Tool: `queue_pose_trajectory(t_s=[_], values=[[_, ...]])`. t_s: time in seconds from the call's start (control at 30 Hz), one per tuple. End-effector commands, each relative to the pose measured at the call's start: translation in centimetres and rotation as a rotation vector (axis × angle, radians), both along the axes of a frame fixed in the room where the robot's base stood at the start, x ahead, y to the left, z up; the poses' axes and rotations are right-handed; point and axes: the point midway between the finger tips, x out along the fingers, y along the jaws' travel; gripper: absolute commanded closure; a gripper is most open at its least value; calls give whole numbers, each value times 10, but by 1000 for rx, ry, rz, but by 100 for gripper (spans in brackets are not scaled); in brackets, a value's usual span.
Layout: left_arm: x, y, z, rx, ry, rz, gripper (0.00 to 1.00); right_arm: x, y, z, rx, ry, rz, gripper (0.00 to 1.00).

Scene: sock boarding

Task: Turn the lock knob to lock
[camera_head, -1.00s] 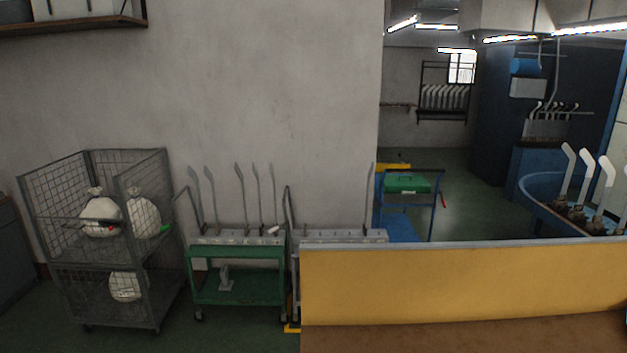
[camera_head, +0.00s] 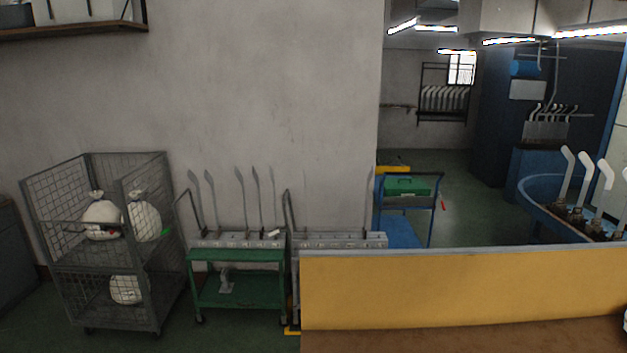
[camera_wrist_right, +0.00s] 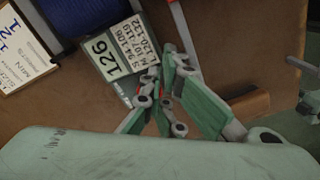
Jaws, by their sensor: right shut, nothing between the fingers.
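I cannot make out a lock knob in either view. My right gripper (camera_wrist_right: 163,76) shows in the right wrist view. Its green-padded fingers are shut with nothing seen between them, above or beside a brown surface. A thin grey bar with a red part (camera_wrist_right: 183,30) runs up past the fingertips. My left gripper is in neither view.
A yellow panel (camera_head: 460,298) backs a brown worktop (camera_head: 470,339) at the front right. A wire cage cart (camera_head: 105,255) and green trolley (camera_head: 238,283) stand left. In the wrist view, a white card (camera_wrist_right: 20,50) and dark blue item (camera_wrist_right: 75,18) lie left of the plate.

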Motion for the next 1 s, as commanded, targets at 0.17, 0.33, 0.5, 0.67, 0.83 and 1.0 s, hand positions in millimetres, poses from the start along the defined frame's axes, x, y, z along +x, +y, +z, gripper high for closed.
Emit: queue_pose_trajectory(t_s=[0.17,0.33,0.5,0.67,0.83,1.0], values=[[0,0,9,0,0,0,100,-2,1,4,11,-5,3,100],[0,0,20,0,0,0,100,-3,0,16,8,-5,2,100],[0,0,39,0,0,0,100,-4,-2,37,3,-2,2,100],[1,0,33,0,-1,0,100,-3,-3,49,3,-3,0,100],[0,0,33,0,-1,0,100,-4,-4,60,1,-2,0,100],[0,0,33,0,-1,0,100,-4,-4,61,1,-1,0,100]])
